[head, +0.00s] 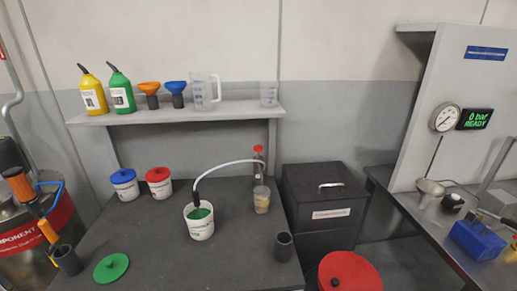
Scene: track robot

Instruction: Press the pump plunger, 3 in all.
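A pump (258,170) stands upright at the back right of the dark table, with a red knob (258,148) on top that looks like the plunger. The knob stands up above the body. A pale hose (225,165) arches left from the pump to a white bucket (200,229) with green inside. A clear cup (262,206) with beige contents stands in front of the pump and hides its lower part. Neither of my grippers shows in the head view, and nothing touches the knob.
White tubs with blue (122,176) and red lids (158,174) stand at the back left. A shelf (180,115) hangs above. A display (474,119) at right reads "0 bar READY".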

